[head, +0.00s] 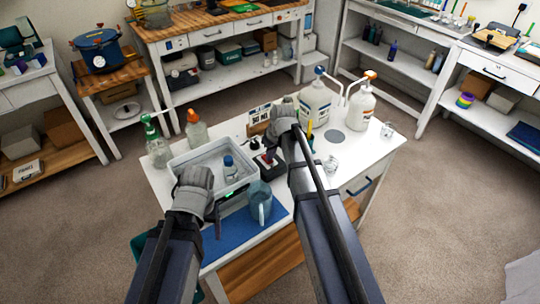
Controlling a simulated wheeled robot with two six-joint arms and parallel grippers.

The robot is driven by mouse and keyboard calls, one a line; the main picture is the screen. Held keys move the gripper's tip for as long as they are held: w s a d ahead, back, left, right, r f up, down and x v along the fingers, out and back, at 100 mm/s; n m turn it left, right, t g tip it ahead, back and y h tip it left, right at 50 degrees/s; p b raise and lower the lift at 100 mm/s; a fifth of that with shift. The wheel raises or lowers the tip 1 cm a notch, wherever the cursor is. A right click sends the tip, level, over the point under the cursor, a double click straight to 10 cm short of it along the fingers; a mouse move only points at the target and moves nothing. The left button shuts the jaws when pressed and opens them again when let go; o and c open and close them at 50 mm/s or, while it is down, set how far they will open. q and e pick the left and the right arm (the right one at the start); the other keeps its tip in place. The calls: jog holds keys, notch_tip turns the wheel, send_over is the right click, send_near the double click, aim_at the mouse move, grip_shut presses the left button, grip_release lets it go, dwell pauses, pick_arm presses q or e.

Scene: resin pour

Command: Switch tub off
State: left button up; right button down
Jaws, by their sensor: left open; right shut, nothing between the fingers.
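The tub (182,160) is a pale rectangular basin on the left of the white worktable. A small bottle with a blue cap (229,170) stands in it. My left gripper (213,211) is open at the tub's front, just left of and below the green light. The gripper's body hides part of the tub's front left. My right gripper (270,151) is shut and empty, beyond the tub's right end, above a small dark item with red on it.
Spray bottles (157,150) stand behind the tub's left. Two white pump jugs (315,101) and a small sign (259,114) stand at the back.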

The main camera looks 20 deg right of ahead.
pick_arm(q)
jog(key=shift+f, duration=0.2)
pick_arm(e)
jog(key=shift+s+f, duration=0.1)
jog(key=shift+s, duration=0.05)
pick_arm(q)
jog(key=shift+p, duration=0.3)
jog(key=shift+r, duration=0.25)
pick_arm(e)
jog(key=shift+w+a+r, duration=0.15)
jog(key=shift+w, duration=0.3)
jog(key=shift+w+a+r, duration=0.1)
jog(key=shift+w, duration=0.3)
pick_arm(q)
jog(key=shift+r+p, duration=0.15)
jog(key=shift+p, duration=0.25)
pick_arm(e)
jog(key=shift+r, duration=0.15)
